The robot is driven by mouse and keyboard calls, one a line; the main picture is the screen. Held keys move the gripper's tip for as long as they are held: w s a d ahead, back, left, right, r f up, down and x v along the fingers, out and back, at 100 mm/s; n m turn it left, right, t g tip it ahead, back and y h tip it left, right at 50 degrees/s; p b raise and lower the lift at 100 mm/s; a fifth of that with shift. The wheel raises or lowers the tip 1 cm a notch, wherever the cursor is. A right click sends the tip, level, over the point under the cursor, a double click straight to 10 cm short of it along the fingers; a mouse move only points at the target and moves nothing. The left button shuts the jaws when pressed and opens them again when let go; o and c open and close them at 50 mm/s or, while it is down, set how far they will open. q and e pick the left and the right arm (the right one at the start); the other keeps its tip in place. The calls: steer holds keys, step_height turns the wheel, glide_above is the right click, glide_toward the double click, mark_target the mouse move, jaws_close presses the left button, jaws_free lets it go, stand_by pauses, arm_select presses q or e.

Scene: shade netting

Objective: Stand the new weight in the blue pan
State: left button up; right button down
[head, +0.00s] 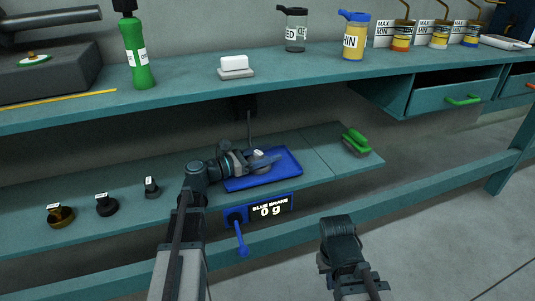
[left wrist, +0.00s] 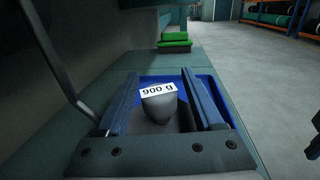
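The grey weight labelled 900 g (left wrist: 160,108) stands upright over the blue pan (left wrist: 207,81), between the fingers of my left gripper (left wrist: 160,80). A gap shows between the weight and each finger, so the gripper looks open around it. Its contact with the pan is hard to see. In the head view, my left gripper (head: 262,160) reaches over the blue pan (head: 287,166), and only the weight's white label shows. The display under the pan, marked BLUE BRAKE (head: 270,206), reads 0 g. My right gripper (head: 355,285) is low, away from the shelf, with its fingers unclear.
Three labelled dark or brass weights (head: 106,205) stand on the lower shelf to the left. A blue lever (head: 240,240) hangs beside the display. A green-topped block (head: 355,141) lies right of the pan. The upper shelf (head: 190,93) overhangs behind, with a green bottle (head: 137,52).

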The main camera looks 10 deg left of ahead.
arm_select(q)
steer(key=shift+r, duration=0.25)
steer(key=v, duration=0.7)
steer(key=shift+s+a+f, duration=0.1)
steer(key=shift+s+a, duration=0.05)
steer(key=shift+a, duration=0.05)
